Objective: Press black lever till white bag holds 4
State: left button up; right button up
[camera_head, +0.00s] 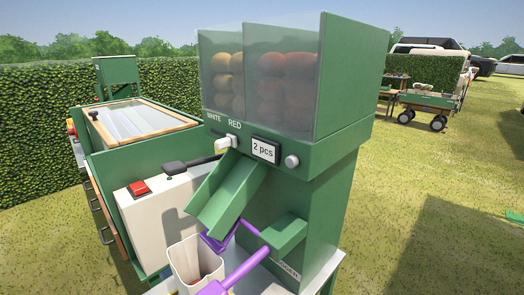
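A green dispenser (325,150) stands in the middle, with potato-like yellowish pieces behind its WHITE label and reddish ones behind its RED label. Its display (265,150) reads "2 pcs". A black lever (175,167) with a thin dark rod sticks out to the left of the dispenser, beside the chute (228,195). An open white bag (182,262) stands below the chute's end. A little reddish colour shows inside it, but its contents cannot be counted. Purple arms (246,266) reach from a green block on the dispenser towards the bag. Neither of my grippers is in view.
A white switch (226,142) and a grey knob (291,161) flank the display. Left is a white box (160,215) with a red button (139,188), beside a green bench with a framed glass lid (135,120). Open grass lies right; a wagon (432,102) stands far off.

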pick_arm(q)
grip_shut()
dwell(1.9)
